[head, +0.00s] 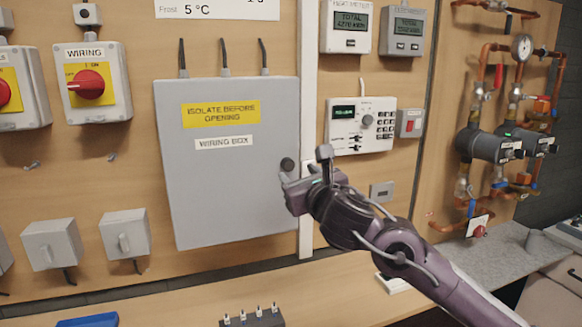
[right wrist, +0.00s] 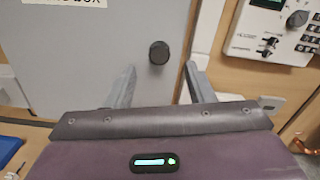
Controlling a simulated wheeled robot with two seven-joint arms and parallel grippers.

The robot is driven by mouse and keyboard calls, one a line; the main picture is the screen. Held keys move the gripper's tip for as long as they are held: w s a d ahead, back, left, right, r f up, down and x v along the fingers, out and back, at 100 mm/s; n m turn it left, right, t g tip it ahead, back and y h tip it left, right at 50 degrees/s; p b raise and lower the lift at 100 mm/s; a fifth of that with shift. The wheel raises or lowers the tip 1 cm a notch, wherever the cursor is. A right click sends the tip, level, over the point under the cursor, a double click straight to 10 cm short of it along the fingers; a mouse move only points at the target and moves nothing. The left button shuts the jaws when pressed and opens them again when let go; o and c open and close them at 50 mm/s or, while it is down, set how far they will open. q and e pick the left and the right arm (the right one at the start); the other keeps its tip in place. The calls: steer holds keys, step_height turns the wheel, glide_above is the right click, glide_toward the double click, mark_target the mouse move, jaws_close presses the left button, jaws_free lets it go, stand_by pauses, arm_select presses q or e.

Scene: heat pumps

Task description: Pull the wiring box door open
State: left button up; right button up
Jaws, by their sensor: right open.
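The wiring box (head: 226,190) is a grey wall cabinet with a yellow "ISOLATE BEFORE OPENING" label and a white "WIRING BOX" label. Its door looks shut. A round black knob (head: 287,164) sits near the door's right edge. My right gripper (head: 302,165) is at that edge, close to the knob, with its fingers spread. In the right wrist view the knob (right wrist: 159,52) shows beyond and between the two open fingers (right wrist: 158,80), apart from both. The door face (right wrist: 110,50) fills the left of that view. My left gripper is not in view.
A red-handled isolator switch (head: 90,84) is left of the box. A white vertical trunking strip (head: 308,60) runs along its right side, with a controller panel (head: 361,126) beyond. Below is a wooden bench (head: 330,290) with a dark block of small levers (head: 252,318).

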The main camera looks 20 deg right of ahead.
mark_target(289, 167)
steer(key=w+p, duration=0.1)
steer(key=w, duration=0.4)
steer(key=shift+w+a+p, duration=0.15)
steer(key=shift+w+p, duration=0.15)
steer(key=shift+w, duration=0.1)
jaws_close()
